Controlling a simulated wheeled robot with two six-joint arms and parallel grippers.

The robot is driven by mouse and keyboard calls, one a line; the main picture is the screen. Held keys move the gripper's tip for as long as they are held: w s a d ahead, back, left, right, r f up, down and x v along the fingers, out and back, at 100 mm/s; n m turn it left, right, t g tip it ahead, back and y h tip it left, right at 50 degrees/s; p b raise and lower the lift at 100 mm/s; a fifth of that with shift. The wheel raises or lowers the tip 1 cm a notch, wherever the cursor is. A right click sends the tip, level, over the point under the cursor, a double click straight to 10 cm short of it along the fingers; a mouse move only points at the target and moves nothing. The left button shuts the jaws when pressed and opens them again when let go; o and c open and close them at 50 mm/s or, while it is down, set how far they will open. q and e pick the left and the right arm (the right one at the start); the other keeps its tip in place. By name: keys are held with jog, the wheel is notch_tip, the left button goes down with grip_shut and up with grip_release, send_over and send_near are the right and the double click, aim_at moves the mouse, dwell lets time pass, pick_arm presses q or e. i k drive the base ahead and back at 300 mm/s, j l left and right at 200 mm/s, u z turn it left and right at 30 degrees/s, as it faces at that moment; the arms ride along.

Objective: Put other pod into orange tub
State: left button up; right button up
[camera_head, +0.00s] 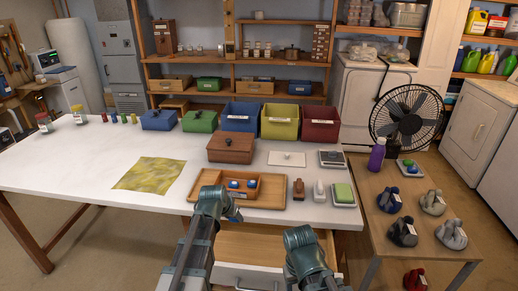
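Two small blue items with white labels, possibly the pods (234,184) (252,184), lie in a divided wooden tray (272,205) near the table's front edge. I see no tub that is clearly orange. A blue bin (240,123), a yellow bin (279,129) and a red bin (320,132) stand in a row at the back of the table. My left gripper (233,214) is over the tray's front left part, close to the blue items. My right gripper (298,238) is in front of the table, over an open drawer. Fingertips of both are too unclear to judge.
A lidded brown box (231,149) stands behind the tray. A yellow cloth (150,174) lies to the left. The open drawer (270,245) juts out below.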

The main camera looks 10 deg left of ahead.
aim_at(241, 183)
jog(key=i+l+u, duration=0.15)
jog(key=l, duration=0.35)
jog(key=l+u, duration=0.1)
jog(key=l, duration=0.35)
jog(key=i+l, duration=0.3)
jog(key=i, duration=0.15)
